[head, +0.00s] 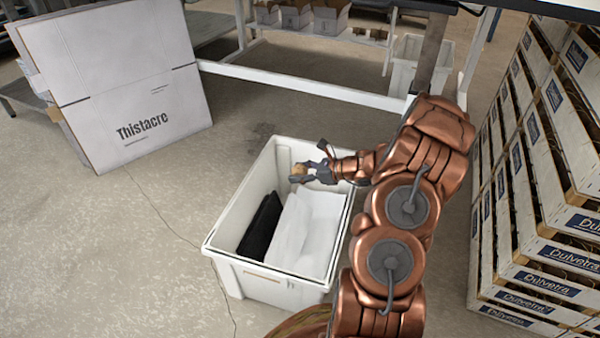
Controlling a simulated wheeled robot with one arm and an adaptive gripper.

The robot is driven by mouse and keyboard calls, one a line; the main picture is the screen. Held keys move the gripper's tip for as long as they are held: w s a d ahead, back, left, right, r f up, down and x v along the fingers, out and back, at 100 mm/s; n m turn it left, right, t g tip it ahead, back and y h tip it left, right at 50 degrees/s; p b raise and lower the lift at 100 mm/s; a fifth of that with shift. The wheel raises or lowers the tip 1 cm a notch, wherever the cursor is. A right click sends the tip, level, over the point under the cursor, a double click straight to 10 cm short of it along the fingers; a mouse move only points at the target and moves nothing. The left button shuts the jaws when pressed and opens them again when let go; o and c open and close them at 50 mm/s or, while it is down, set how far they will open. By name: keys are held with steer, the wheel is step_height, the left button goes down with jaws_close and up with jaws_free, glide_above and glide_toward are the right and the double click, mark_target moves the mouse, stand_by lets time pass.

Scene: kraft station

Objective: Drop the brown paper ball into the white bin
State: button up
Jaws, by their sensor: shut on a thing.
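The white bin (228,267) stands on the floor in the middle of the head view. It holds a black item (261,228) and a white sheet-like item (305,232). My gripper (300,174) is over the far part of the bin's opening, reaching in from the right. It is shut on the brown paper ball (299,169), a small tan shape at the fingertips. The ball is partly hidden by the fingers. I cannot tell its exact height relative to the bin's rim.
A large white box marked Thistacre (120,90) stands at the left. Stacked Dulvetra crates (545,235) rise at the right. A white table frame (300,86) runs behind the bin, with another white bin (408,72) beyond. Floor left of the bin is mostly clear.

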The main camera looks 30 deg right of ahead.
steer(key=shift+f+b, duration=1)
steer(key=shift+f, duration=0.4)
steer(key=o, duration=0.8)
steer(key=shift+o, duration=0.2)
steer(key=shift+d+r, duration=0.1)
steer(key=v, duration=1.1)
steer(key=shift+s+d+r, duration=0.2)
steer(key=shift+s, duration=0.15)
steer(key=shift+a, duration=0.1)
